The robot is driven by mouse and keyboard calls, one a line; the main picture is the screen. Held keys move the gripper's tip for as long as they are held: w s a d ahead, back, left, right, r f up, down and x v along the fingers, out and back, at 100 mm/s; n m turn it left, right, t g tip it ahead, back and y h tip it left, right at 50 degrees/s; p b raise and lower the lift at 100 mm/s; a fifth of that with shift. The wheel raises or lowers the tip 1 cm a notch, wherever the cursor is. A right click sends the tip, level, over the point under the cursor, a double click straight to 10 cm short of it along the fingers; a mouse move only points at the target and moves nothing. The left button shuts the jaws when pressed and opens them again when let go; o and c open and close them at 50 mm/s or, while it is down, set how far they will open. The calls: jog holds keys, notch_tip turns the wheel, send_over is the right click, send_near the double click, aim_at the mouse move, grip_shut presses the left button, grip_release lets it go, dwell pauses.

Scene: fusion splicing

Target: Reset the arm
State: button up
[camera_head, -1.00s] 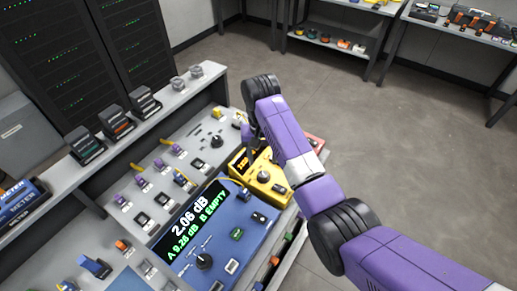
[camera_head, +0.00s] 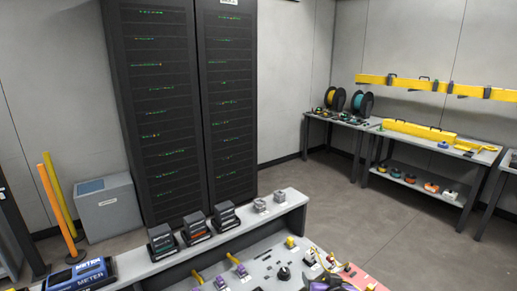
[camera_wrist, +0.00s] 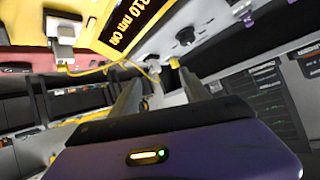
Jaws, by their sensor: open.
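My gripper (camera_wrist: 162,82) shows in the wrist view, with its two grey fingers spread apart and nothing between them. It is above the splicing bench, near a yellow device (camera_wrist: 100,22) with a lit display and a thin yellow cable. In the head view only a bit of purple, seemingly my arm, shows at the bottom edge, and the gripper cannot be made out there.
The grey bench shelf (camera_head: 232,226) carries several dark modules (camera_head: 195,228) and a blue meter (camera_head: 82,276). Black server racks (camera_head: 180,110) stand behind it. Side tables (camera_head: 400,132) hold spools and yellow ducting. The floor (camera_head: 345,215) between is clear.

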jog(key=s+d+r+t+b, duration=0.1)
jog(key=s+b, duration=0.1)
jog(key=s, duration=2.3)
jog(key=s+d+r+n+t+b, duration=0.1)
jog(key=s+d+t+b, duration=0.1)
jog(key=s, duration=2.4)
jog(key=shift+r+h, duration=0.3)
jog(key=shift+h, duration=0.1)
jog(key=shift+d, duration=0.1)
